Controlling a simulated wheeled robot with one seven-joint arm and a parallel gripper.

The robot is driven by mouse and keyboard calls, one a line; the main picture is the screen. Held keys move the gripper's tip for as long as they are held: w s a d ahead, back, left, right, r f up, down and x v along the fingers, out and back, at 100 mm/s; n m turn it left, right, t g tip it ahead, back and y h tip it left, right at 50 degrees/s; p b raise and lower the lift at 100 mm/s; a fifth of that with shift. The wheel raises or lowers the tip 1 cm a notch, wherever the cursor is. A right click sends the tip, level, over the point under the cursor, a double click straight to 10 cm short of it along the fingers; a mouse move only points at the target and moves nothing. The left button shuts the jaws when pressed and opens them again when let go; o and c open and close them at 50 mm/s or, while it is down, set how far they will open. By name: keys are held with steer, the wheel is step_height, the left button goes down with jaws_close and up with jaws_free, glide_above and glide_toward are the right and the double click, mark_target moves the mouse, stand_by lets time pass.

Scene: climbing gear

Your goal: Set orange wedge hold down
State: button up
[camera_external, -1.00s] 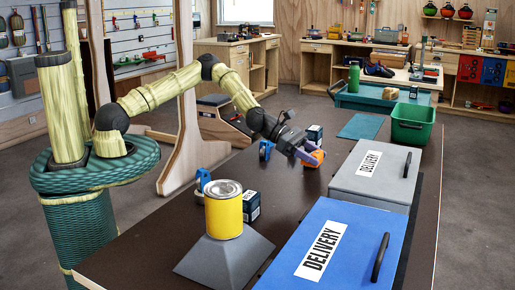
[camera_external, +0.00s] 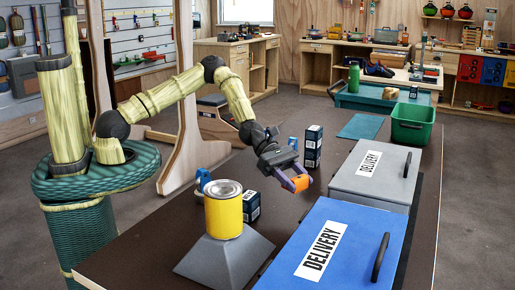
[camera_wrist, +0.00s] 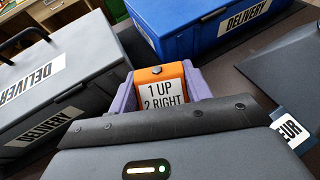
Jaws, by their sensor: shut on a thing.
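The orange wedge hold (camera_external: 301,183) is between the purple fingers of my gripper (camera_external: 296,184), over the dark table in the gap between the yellow can and the delivery boxes. In the wrist view, the orange wedge hold (camera_wrist: 157,73) carries a white label reading "1 UP 2 RIGHT". The gripper's purple fingers (camera_wrist: 160,92) are shut on it from both sides. The hold appears raised off the table, but its underside is hidden and I cannot tell how far.
A blue delivery box (camera_external: 345,225) and a grey one (camera_external: 385,190) stand at the right. A yellow can (camera_external: 223,215) stands on a grey pyramid base (camera_external: 210,262). Dark labelled boxes (camera_external: 313,147) stand behind the gripper. Bare dark table (camera_external: 285,212) lies between can and boxes.

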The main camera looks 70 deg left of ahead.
mark_target(295, 213)
steer(key=shift+f, duration=2)
steer(key=shift+f, duration=1.9)
steer(key=shift+f, duration=0.15)
steer(key=o, duration=1)
steer(key=shift+c, duration=0.2)
